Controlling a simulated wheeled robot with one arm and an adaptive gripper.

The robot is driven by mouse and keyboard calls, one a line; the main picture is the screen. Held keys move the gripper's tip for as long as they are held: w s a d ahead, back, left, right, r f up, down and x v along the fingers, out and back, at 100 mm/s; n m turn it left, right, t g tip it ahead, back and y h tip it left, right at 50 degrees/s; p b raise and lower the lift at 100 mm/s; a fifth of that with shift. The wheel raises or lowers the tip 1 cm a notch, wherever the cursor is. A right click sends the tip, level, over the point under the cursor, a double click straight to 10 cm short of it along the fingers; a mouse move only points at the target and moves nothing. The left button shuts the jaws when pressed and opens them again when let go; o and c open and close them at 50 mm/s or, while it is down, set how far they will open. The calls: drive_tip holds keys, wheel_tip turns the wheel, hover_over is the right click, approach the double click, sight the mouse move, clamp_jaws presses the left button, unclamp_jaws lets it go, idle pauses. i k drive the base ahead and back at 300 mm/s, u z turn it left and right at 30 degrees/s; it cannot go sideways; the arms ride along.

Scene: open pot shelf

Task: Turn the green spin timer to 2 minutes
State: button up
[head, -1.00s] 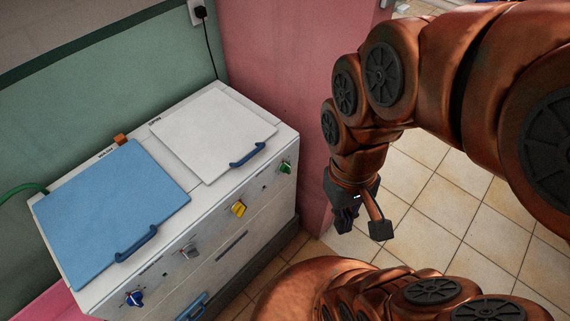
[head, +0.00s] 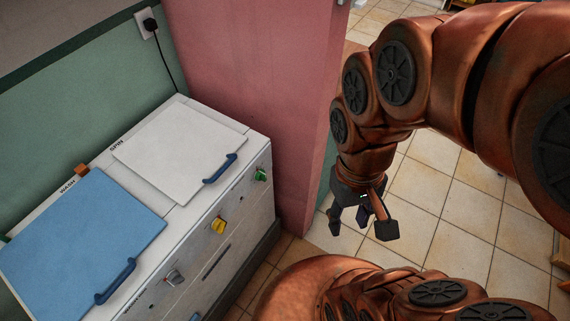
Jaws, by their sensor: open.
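The green spin timer (head: 261,175) is a small knob at the right end of the front panel of a white twin-tub washing machine (head: 256,222). My gripper (head: 362,228) hangs to the right of the machine with its dark fingers pointing down. It is open and empty, well apart from the green knob. The pointer and scale marks of the timer are too small to read.
A yellow knob (head: 218,226) and a grey knob (head: 174,278) sit left of the green one. The blue lid (head: 85,235) and white lid (head: 178,150) are closed. A pink wall (head: 240,90) stands behind the machine. Tiled floor (head: 445,205) lies open to the right.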

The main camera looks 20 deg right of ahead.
sight(260, 173)
drive_tip(key=z, duration=0.2)
drive_tip(key=k, duration=0.8)
drive_tip(key=u, duration=1.15)
